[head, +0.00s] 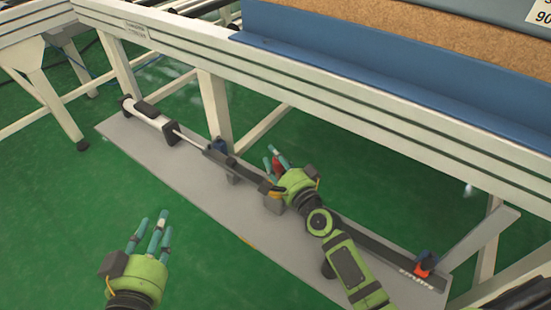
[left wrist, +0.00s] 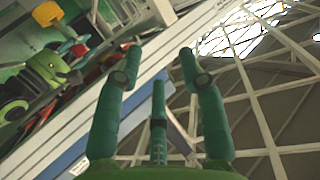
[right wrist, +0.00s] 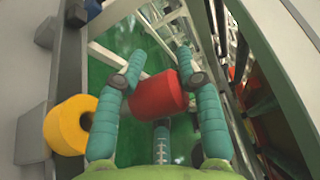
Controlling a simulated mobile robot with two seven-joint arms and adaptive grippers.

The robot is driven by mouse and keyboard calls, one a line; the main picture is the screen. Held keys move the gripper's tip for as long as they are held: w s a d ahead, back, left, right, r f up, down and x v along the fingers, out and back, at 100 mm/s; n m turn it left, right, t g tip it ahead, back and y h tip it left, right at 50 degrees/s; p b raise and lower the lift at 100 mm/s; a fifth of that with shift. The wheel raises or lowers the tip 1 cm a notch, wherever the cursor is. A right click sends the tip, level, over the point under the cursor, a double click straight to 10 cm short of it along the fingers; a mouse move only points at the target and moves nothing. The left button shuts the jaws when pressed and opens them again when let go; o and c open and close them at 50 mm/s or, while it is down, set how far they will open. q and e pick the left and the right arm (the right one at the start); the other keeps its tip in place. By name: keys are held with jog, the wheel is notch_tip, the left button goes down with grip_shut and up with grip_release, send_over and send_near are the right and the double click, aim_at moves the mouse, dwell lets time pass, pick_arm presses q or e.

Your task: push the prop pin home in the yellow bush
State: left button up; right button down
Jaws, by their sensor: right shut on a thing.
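My right gripper (head: 277,158) is shut on a red cylindrical piece, which I take to be the head of the prop pin (head: 277,166). In the right wrist view the red piece (right wrist: 158,95) lies between the fingers (right wrist: 158,75). The yellow bush (right wrist: 68,124) is just left of them, with a dark hole partly behind a finger. In the head view the bush (head: 268,188) is mostly hidden by the hand. I cannot tell whether the pin's tip is in the bush. My left gripper (head: 152,228) is open and empty, in front of the grey plate.
A grey base plate (head: 190,185) carries a cylinder (head: 148,116) with a rod and a long dark bar (head: 375,242) ending at an orange pivot (head: 426,262). A white frame (head: 300,95) and its legs stand behind. The green floor in front is clear.

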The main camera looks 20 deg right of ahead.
aim_at(280, 175)
pick_arm(q)
jog(key=shift+w+d+r+t+h+b, duration=0.2)
jog(key=shift+r+t, duration=0.25)
jog(key=shift+r, duration=0.4)
jog(key=shift+s+d+r+t+h+b, duration=0.15)
jog(key=shift+d+r+t+h, duration=0.25)
jog(key=shift+r, duration=0.45)
jog(key=shift+w+d+r+t+h+b, duration=0.1)
jog(key=shift+d+r+t+h, duration=0.1)
jog(key=shift+r+t, duration=0.45)
pick_arm(e)
jog(key=shift+f, duration=0.45)
pick_arm(q)
jog(key=shift+s+d+r+m, duration=0.1)
jog(key=shift+r+m, duration=0.05)
jog(key=shift+r, duration=0.35)
jog(key=shift+s+d+r+m, duration=0.1)
jog(key=shift+r+m, duration=0.05)
jog(key=shift+r, duration=0.3)
pick_arm(e)
jog(key=shift+f, duration=0.15)
